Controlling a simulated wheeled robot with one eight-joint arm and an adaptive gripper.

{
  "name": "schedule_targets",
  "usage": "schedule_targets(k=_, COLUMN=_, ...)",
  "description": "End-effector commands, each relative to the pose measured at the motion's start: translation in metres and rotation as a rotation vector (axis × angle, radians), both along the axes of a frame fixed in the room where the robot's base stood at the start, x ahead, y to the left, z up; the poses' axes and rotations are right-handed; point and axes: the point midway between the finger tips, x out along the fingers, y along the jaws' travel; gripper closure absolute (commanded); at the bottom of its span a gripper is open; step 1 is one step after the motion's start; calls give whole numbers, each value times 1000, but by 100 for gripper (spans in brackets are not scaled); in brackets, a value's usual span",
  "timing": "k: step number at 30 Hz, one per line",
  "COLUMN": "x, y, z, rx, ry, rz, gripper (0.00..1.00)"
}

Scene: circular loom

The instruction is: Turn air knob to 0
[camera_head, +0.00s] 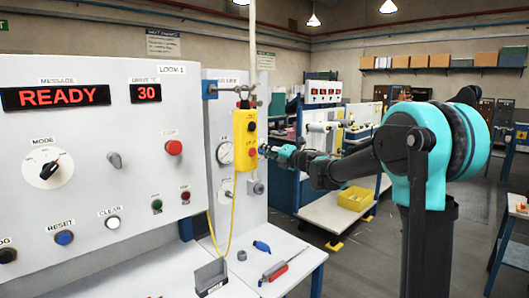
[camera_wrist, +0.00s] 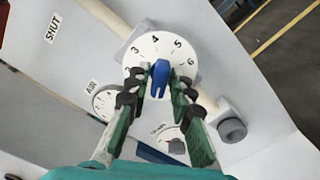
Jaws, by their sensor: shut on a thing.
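In the wrist view, a blue knob (camera_wrist: 160,72) sits on a round white dial (camera_wrist: 140,50). The numbers 3, 4, 5 and 6 show along the dial's top edge. The lower numbers are hidden by my fingers. A white mark shows at the knob's lower end, towards my gripper. My gripper (camera_wrist: 157,84) is shut on the knob, one finger on each side. In the head view, my gripper (camera_head: 267,150) is at the side panel, just right of the yellow pendant box, and the knob cannot be made out.
A grey round fitting (camera_wrist: 232,130) sticks out at right. The yellow pendant (camera_head: 245,135) hangs close to my gripper. A screwdriver (camera_head: 275,271) lies on the white shelf.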

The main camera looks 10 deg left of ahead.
Motion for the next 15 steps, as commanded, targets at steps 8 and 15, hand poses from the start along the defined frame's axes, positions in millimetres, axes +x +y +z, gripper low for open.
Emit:
schedule_targets(k=8, x=0, y=0, z=0, rx=0, ry=0, rz=0, gripper=66)
schedule_targets(k=15, x=-6, y=-8, z=0, rx=0, ry=1, rz=-1, gripper=66)
